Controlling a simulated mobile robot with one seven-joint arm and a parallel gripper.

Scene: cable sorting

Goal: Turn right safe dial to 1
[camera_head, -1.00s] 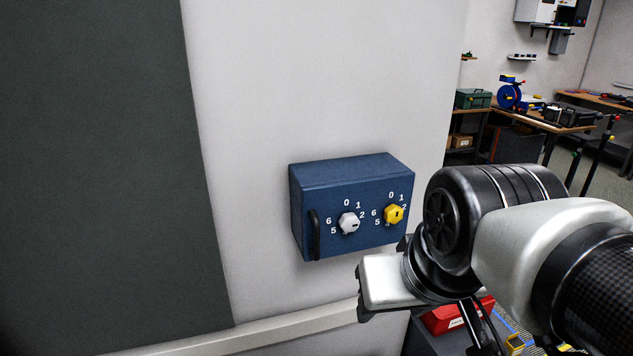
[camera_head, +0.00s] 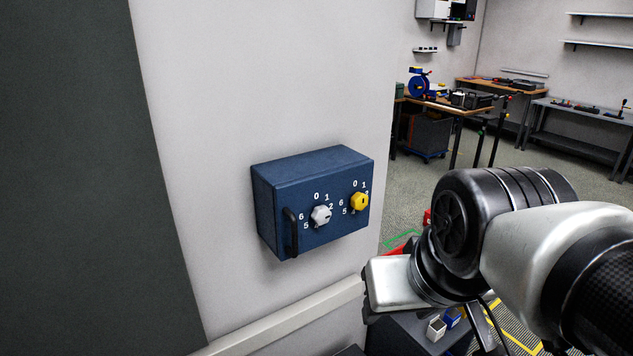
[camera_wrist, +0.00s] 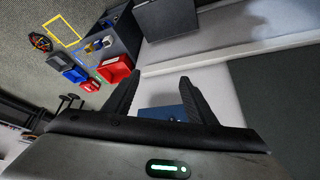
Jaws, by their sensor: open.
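A blue safe (camera_head: 300,170) is fixed to the pale wall in the head view. Its right dial (camera_head: 359,202) is yellow, with white numbers around it. Its left dial (camera_head: 320,214) is white, and a black handle (camera_head: 291,233) is at the door's left edge. My gripper shows in the wrist view (camera_wrist: 157,100) with its two black fingers apart and nothing between them touching them. Part of the blue safe (camera_wrist: 163,114) shows beyond the fingers. In the head view my arm is right of the safe, apart from it, and the fingers are hardly visible.
A pale rail (camera_head: 285,325) runs along the wall below the safe. A dark cabinet with small bins (camera_head: 436,327) stands below my arm. Workbenches (camera_head: 440,104) are at the back right. The space in front of the safe looks clear.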

